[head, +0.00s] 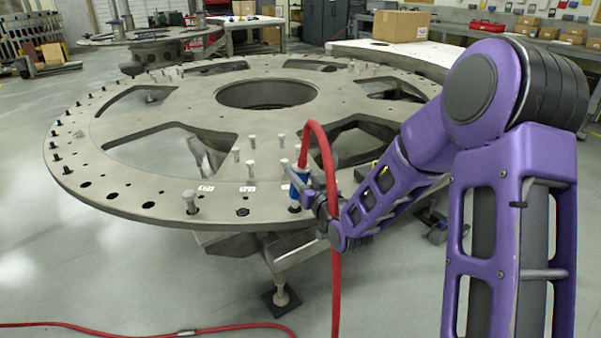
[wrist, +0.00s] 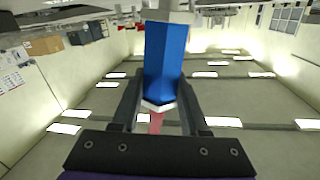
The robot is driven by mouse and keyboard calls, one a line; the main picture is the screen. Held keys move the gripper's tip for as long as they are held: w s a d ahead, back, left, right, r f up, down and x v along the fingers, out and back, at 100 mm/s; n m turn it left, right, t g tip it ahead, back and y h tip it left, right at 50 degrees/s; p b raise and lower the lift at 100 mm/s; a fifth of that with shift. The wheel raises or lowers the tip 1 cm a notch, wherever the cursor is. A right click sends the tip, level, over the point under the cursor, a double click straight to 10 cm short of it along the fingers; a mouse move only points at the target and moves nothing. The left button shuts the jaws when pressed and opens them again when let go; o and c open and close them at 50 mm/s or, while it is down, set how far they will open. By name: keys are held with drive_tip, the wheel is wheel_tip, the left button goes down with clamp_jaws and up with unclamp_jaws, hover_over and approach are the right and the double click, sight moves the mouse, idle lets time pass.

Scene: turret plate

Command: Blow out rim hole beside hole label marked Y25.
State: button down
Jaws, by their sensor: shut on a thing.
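The large round metal turret plate (head: 225,170) fills the middle of the head view, with a row of holes along its rim. Small white labels (head: 206,188) lie near the front rim; their text is too small to read, so I cannot tell which is Y25. My gripper (head: 308,190) is shut on a blue tool (head: 297,180) with a red hose (head: 318,140) at its top. The tool stands roughly upright over the front rim, just above a dark rim hole (head: 294,209). Whether its tip touches is unclear. The wrist view shows the blue tool (wrist: 166,60) between both fingers.
Upright bolts (head: 190,203) stand on the plate, several near the tool. Open rim holes (head: 148,205) lie to the left. The red hose loops over and hangs past the front edge to the floor. A cardboard box (head: 401,26) sits on a table behind.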

sight(301, 158)
drive_tip(key=shift+f, duration=0.55)
idle(1.4)
drive_tip(key=shift+r, duration=0.1)
drive_tip(key=shift+r+p, duration=2.2)
drive_tip(key=shift+r, duration=1.9)
